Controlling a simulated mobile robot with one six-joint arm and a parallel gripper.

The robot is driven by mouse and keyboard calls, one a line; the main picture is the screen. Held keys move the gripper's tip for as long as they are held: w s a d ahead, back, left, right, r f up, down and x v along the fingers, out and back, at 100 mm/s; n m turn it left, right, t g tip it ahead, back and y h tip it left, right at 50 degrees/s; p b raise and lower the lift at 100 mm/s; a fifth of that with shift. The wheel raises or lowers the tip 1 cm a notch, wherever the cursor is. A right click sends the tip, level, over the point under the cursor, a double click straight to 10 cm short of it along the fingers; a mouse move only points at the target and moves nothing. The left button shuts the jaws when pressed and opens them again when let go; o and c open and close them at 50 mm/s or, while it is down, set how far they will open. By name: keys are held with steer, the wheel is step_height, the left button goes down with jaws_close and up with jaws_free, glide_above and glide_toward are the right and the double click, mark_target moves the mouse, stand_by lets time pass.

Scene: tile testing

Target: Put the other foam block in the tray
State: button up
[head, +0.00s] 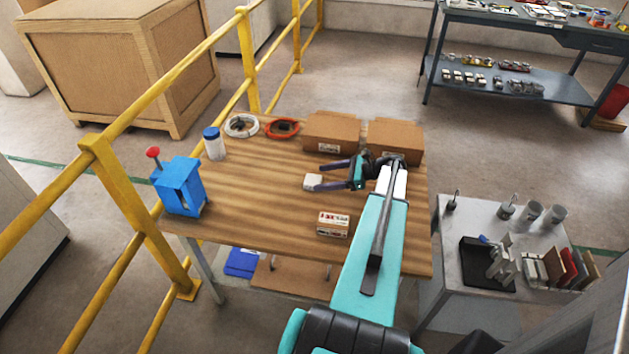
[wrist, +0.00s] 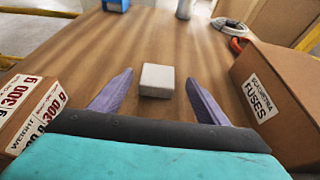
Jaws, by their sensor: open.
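A small pale grey-white foam block (head: 312,182) lies on the wooden table. In the wrist view the block (wrist: 157,80) shows between my gripper's purple fingers, with a gap on each side. My gripper (head: 319,177) is open and empty, low over the table and pointing left in the head view; its fingertips also show in the wrist view (wrist: 159,77). I cannot tell whether the fingers are level with the block. A flat black tray-like piece (head: 470,272) lies on the grey side bench, with a grey object in or on it. No second foam block shows clearly.
A weight box (head: 333,224) stands nearer on the table. Cardboard boxes (head: 331,132) stand along the far edge, one labelled fuses (wrist: 258,98). A blue stand (head: 181,188) and a blue-capped bottle (head: 215,145) are at left. The table's left-middle is clear. Yellow rails run alongside.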

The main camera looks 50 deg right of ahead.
mark_target(314, 179)
steer(key=shift+p+x, duration=1)
steer(key=shift+x, duration=1.6)
steer(key=shift+s+f, duration=0.1)
steer(key=shift+c, duration=0.2)
steer(key=c, duration=1.2)
steer(key=shift+o, duration=0.2)
steer(key=shift+r+b, duration=1.1)
steer(key=shift+r, duration=3.95)
steer(key=shift+s, duration=0.2)
